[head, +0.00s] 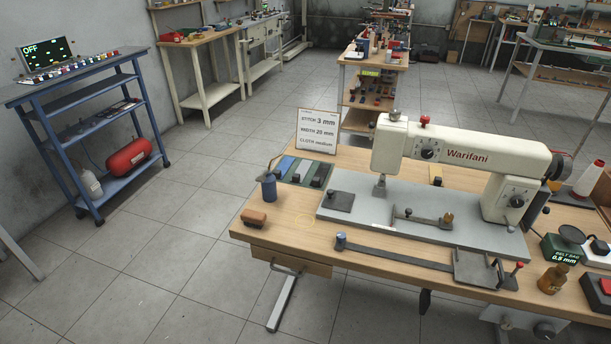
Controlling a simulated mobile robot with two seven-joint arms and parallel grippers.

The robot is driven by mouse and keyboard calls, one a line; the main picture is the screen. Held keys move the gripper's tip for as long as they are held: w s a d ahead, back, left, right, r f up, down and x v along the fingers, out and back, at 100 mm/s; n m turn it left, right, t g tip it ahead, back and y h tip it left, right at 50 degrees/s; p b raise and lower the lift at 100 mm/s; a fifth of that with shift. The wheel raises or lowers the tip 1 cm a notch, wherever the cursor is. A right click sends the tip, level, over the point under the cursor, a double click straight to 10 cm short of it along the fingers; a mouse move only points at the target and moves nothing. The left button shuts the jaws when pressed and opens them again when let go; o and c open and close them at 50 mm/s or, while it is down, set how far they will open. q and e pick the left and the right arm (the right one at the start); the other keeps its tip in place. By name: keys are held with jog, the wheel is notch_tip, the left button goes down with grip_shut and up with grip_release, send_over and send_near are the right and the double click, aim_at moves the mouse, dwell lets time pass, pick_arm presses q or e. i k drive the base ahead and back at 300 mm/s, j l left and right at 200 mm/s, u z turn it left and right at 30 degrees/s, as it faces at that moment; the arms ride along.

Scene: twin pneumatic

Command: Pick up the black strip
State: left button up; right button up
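Several flat strips lie side by side at the table's back left, below the white sign. Neither of my grippers shows in the head view.
A sewing machine (470,150) on a grey base plate (375,215) fills the middle and right of the wooden table (285,235). Floor at left is clear.

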aim_at(321, 172)
jog(key=i+j+z, duration=0.1)
jog(key=j, duration=0.4)
jog(key=i+j+z, duration=0.15)
jog(key=j, duration=0.35)
jog(key=i+j+z, duration=0.1)
jog(key=j, duration=0.4)
jog(key=i+j+z, duration=0.15)
jog(key=j, duration=0.4)
jog(key=i+l, duration=0.05)
